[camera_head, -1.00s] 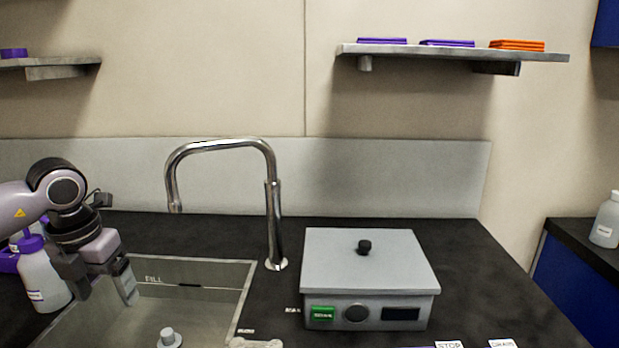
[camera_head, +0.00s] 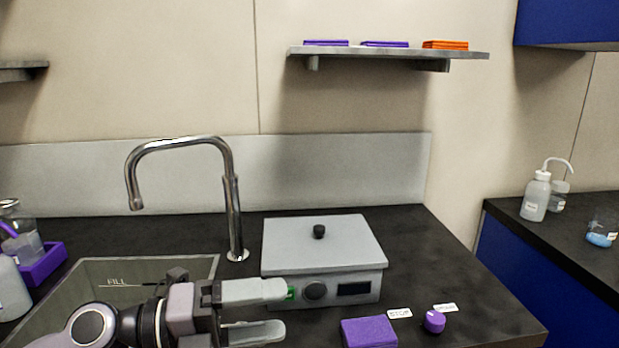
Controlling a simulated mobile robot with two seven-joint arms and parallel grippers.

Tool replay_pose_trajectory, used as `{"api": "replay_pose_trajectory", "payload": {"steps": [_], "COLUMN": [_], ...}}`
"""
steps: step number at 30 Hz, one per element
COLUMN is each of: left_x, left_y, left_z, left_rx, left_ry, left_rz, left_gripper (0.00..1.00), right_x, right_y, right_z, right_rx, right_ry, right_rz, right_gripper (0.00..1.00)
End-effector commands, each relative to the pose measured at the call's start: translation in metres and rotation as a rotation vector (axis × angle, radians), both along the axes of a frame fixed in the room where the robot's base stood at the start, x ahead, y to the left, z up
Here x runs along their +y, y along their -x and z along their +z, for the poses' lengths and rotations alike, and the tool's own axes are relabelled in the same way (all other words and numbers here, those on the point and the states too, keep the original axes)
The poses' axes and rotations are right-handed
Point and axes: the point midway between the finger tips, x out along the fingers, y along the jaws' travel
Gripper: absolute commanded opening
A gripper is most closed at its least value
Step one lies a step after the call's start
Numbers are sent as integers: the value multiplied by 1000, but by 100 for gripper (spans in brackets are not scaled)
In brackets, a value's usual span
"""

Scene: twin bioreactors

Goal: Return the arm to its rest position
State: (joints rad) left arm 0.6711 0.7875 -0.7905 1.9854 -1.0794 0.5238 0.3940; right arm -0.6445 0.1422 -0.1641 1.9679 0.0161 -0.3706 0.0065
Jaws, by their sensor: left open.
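My left arm comes in low at the left, and its gripper (camera_head: 274,310) points right in front of the grey lidded box (camera_head: 322,250). Its two pale fingers are apart with nothing between them. The upper finger overlaps the box's front left and hides most of the green button (camera_head: 291,293). I cannot tell whether the finger touches the box. My right gripper is not in view.
The sink (camera_head: 85,275) and curved tap (camera_head: 232,215) are at the left. A purple block (camera_head: 369,332) and purple knob (camera_head: 434,321) sit in front of the box. Bottles and a purple tray (camera_head: 42,265) stand far left. A wash bottle (camera_head: 536,197) stands on the right counter.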

Motion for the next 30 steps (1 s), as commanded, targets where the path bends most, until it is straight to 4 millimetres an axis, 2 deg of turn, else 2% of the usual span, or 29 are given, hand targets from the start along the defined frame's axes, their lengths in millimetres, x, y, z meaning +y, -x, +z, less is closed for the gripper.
{"api": "replay_pose_trajectory", "payload": {"steps": [3, 6, 8, 11, 14, 17, 20, 24, 27, 30], "left_x": [-5, 6, 18, 42, 71, 100, 126, 152, 163, 168], "left_y": [-2, -12, -18, -29, -36, -34, -21, 16, 50, 84], "left_z": [22, 33, 34, 23, -1, -38, -83, -147, -185, -213], "left_rx": [92, 191, 259, 394, 548, 720, 905, 1169, 1344, 1492], "left_ry": [266, 463, 567, 718, 835, 915, 955, 945, 903, 848], "left_rz": [119, 255, 348, 520, 708, 906, 1108, 1371, 1527, 1648], "left_gripper": [81, 81, 81, 81, 81, 81, 81, 81, 81, 81], "right_x": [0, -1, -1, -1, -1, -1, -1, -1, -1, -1], "right_y": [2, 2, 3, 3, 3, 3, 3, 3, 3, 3], "right_z": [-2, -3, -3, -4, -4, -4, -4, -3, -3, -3], "right_rx": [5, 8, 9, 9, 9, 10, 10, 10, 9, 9], "right_ry": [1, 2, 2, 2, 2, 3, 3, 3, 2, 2], "right_rz": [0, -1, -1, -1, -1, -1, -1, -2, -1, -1], "right_gripper": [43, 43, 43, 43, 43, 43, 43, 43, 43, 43]}}
